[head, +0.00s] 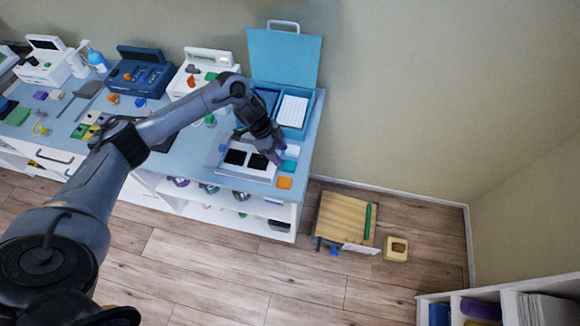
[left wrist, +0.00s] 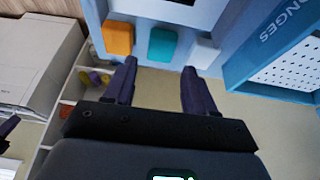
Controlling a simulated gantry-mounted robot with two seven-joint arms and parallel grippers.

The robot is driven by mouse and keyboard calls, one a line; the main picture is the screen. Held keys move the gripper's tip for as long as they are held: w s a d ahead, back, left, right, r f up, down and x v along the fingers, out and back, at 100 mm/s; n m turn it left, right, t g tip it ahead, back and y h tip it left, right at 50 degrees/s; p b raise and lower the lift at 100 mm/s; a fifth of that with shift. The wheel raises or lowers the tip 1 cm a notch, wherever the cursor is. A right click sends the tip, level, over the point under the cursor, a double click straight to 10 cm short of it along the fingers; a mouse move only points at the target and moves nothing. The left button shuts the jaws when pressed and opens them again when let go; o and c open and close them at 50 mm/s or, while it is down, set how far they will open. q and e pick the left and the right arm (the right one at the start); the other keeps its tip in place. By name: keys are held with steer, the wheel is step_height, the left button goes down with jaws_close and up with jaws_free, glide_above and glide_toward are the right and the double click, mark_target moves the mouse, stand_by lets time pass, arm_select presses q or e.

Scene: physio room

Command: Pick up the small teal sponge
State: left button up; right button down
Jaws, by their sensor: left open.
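The small teal sponge (head: 289,165) lies flat on the right end of the blue counter, between an orange sponge (head: 284,183) and a white sponge (head: 292,151). In the left wrist view the teal sponge (left wrist: 162,44) sits just beyond the fingertips, with the orange sponge (left wrist: 118,38) to its left and the white sponge (left wrist: 203,53) to its right. My left gripper (head: 275,157) is open and empty, close beside the teal sponge; its two dark fingers (left wrist: 158,75) show apart in the left wrist view. My right gripper is not in view.
A white panel with dark pads (head: 262,172) lies left of the sponges. An open blue case (head: 315,104) with a white perforated insert stands behind them. The counter's right edge is close by. A wooden-topped box (head: 328,217) stands on the floor to the right.

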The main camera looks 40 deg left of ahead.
mark_target(288, 165)
arm_select(q)
steer(key=shift+x, duration=3.3)
steer(key=shift+w, duration=0.1)
steer(key=c, duration=0.8)
steer(key=shift+r, duration=0.15)
